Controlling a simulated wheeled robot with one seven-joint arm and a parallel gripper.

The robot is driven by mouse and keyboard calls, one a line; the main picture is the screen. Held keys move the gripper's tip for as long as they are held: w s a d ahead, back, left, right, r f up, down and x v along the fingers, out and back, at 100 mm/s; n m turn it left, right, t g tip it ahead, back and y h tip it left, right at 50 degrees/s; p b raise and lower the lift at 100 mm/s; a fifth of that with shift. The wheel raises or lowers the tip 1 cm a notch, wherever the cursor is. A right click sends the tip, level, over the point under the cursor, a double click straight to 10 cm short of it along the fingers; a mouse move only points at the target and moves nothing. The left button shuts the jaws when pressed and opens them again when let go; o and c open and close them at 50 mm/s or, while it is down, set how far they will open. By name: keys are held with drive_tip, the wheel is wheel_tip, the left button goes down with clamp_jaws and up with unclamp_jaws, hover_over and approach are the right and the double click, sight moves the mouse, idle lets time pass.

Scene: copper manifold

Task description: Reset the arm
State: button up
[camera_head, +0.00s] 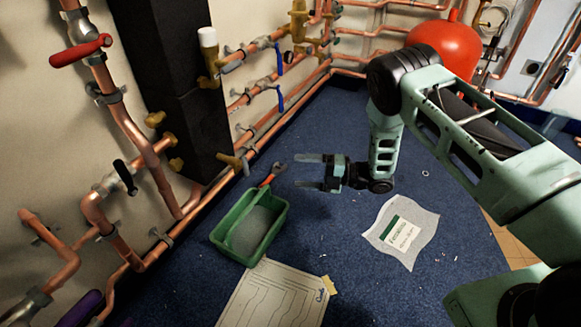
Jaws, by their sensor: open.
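My arm (455,118) reaches in from the right, bent at the elbow, with its wrist hanging down. My gripper (309,171) points left above the blue floor, near the middle of the view. Its two fingers are apart and nothing shows between them. It is just right of a red-handled wrench (268,181) and above and right of a green tote (219,237). I cannot tell the exact height of the gripper over the floor.
Copper pipes (132,128) with valves line the left wall beside a black column (170,80). A red tank (446,42) stands at the back. A white sheet (402,232) and a drawing (272,296) lie on the floor. Blue floor is clear behind the gripper.

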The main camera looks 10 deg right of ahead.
drive_tip(key=shift+d, duration=0.2)
idle(0.3)
drive_tip(key=w+a+r+m+t+h+p, duration=0.1)
drive_tip(key=w+a+r+m+t+h, duration=0.4)
drive_tip(key=r+m, duration=0.45)
drive_tip(key=s+a+r+m+g+h, duration=0.25)
drive_tip(key=r+m+h, duration=0.25)
drive_tip(key=r, duration=0.3)
drive_tip(key=s+d+r+m+g+h+p, duration=0.1)
drive_tip(key=s+d+r+m+g+h, duration=0.2)
drive_tip(key=s, duration=0.9)
drive_tip(key=s+d+r+m+g+h+p, duration=0.1)
drive_tip(key=s+d+r+m+g, duration=0.2)
drive_tip(key=s, duration=0.9)
drive_tip(key=s+d+r+m+g+h, duration=0.1)
drive_tip(key=s+r+m+h, duration=0.3)
drive_tip(key=s, duration=0.8)
wheel_tip(320, 180, up, 38)
drive_tip(key=y+p, duration=0.1)
drive_tip(key=p, duration=3.7)
drive_tip(key=shift+s+f+m, duration=0.15)
drive_tip(key=shift+s+m, duration=0.15)
drive_tip(key=shift+m, duration=0.15)
